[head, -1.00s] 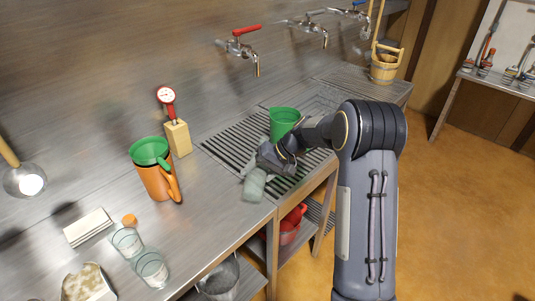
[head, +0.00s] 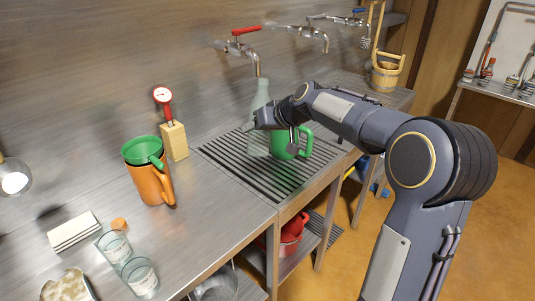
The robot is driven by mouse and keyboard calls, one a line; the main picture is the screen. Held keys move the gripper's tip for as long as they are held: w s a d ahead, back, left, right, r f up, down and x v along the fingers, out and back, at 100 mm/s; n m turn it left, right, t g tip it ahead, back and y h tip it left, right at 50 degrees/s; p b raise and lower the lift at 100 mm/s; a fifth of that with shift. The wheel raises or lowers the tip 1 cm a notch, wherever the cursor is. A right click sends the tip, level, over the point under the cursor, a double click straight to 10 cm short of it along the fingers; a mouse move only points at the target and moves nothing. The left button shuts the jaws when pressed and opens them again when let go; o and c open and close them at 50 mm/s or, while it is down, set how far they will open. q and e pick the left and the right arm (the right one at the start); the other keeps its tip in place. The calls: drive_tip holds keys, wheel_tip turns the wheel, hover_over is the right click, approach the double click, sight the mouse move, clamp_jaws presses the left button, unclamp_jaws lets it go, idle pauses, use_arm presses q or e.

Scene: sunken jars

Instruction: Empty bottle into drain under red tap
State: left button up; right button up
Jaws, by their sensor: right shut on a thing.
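A pale, see-through greenish bottle (head: 260,95) stands about upright over the slatted drain (head: 225,157), below the spout of the red-handled tap (head: 246,40). My right gripper (head: 265,119) is shut on the bottle around its middle and hides part of it. I cannot tell whether the bottle touches the slats or what is in it. A green mug (head: 284,143) stands on the drain just right of the bottle, partly behind my right gripper. My left gripper is not in view.
An orange jug (head: 150,184) with a green funnel (head: 143,150) stands left of the drain, beside a wooden block (head: 174,142) holding a red dial thermometer (head: 163,95). Two glasses (head: 114,246) and an orange cap (head: 119,223) are at front left. A wooden bucket (head: 385,75) stands far back.

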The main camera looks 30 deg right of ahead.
wheel_tip(320, 180, up, 2)
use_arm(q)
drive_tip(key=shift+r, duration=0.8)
use_arm(e)
drive_tip(key=shift+f, duration=0.1)
use_arm(q)
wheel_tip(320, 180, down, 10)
drive_tip(key=b, duration=0.9)
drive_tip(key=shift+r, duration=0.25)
use_arm(e)
wheel_tip(320, 180, up, 2)
drive_tip(key=n+t+h, duration=0.1)
drive_tip(key=n+t, duration=0.1)
drive_tip(key=t, duration=0.1)
drive_tip(key=shift+t, duration=0.4)
drive_tip(key=shift+h, duration=0.3)
